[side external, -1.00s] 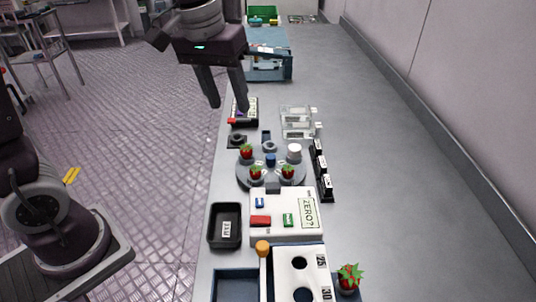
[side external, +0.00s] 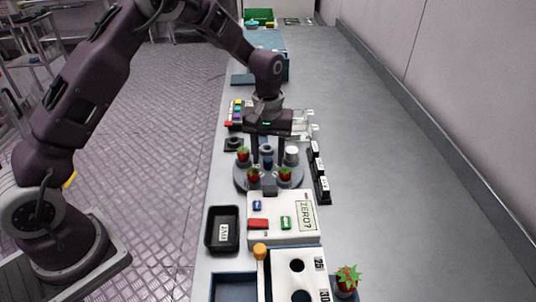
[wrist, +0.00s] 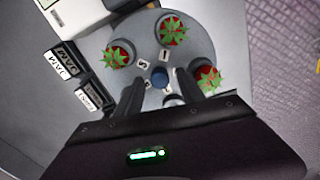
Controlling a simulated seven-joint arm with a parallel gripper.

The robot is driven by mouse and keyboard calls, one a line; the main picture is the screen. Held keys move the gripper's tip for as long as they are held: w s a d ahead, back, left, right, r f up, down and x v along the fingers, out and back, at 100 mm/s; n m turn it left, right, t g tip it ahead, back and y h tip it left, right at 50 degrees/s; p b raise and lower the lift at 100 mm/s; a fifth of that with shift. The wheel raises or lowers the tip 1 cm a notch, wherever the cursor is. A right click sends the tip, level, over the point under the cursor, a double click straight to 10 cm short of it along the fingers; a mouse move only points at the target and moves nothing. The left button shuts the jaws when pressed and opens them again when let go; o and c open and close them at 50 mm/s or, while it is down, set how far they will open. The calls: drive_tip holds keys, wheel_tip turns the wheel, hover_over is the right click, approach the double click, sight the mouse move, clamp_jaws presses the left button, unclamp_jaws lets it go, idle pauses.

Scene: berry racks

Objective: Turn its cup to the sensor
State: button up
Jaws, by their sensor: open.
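A round grey turntable (side external: 241,181) carries cups with strawberries: one at left (side external: 243,155), one at front left (side external: 253,175) and one at front right (side external: 285,174). A white cup (side external: 291,154) stands at its back right. A blue knob (side external: 268,163) rises at its centre; it also shows in the wrist view (wrist: 160,77), with small letter tags around it. My gripper (side external: 268,163) points down over the turntable, open, one finger on either side of the knob. I cannot tell whether the fingers touch it. A dark grey block (side external: 269,184), possibly the sensor, stands at the near edge.
A white box with a ZERO? label (side external: 305,215) and coloured buttons stands in front. A black tray (side external: 222,229) is at left, black labelled blocks (side external: 319,175) at right. Clear racks (side external: 308,127) stand behind.

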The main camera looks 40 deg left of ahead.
clamp_jaws()
idle(1.4)
